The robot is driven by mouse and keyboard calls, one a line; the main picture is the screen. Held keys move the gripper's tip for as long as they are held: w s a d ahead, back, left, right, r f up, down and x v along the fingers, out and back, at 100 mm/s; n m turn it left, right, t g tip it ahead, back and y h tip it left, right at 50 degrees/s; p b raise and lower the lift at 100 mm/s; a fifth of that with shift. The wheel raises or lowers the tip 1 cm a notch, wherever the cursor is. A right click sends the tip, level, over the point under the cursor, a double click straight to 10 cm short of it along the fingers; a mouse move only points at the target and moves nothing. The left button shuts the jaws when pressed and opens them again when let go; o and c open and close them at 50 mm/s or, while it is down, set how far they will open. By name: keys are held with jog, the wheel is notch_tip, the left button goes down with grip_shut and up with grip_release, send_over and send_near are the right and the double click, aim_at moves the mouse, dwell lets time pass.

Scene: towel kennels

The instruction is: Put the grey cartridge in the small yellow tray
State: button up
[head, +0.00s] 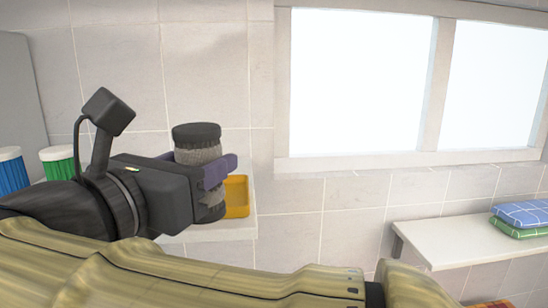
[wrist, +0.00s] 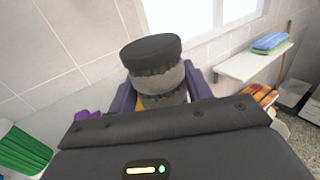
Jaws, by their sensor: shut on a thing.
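The grey cartridge (head: 198,155) is a short upright cylinder with a dark cap and a rough grey body. My gripper (head: 220,172) is shut on it, with one purple finger seen across its side. In the wrist view the cartridge (wrist: 155,75) stands between my two purple fingers (wrist: 160,95). The small yellow tray (head: 237,197) sits on the white shelf, partly hidden behind my gripper and the cartridge. A bit of yellow shows behind the cartridge in the wrist view. I cannot tell whether the cartridge is over the tray or in front of it.
Blue (head: 12,172) and green (head: 58,162) ribbed containers with white tops stand at the left. The white shelf (head: 225,231) ends just right of the tray. A lower shelf (head: 440,232) at the right holds folded blue and green towels (head: 525,217). A tiled wall stands behind.

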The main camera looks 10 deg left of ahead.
jog(key=w+a+f+p, duration=0.1)
jog(key=w, duration=0.2)
jog(key=w+a+f+p, duration=0.1)
jog(key=w, duration=0.3)
jog(key=w+a+f+p, duration=0.1)
jog(key=w+f, duration=0.1)
jog(key=w, duration=0.1)
jog(key=shift+w+a, duration=0.25)
jog(key=shift+w, duration=0.15)
dwell(1.4)
jog(key=shift+f, duration=0.1)
jog(key=o, duration=1.1)
jog(key=shift+s, duration=0.1)
jog(key=shift+b+v, duration=3.65)
jog(key=shift+v, duration=5)
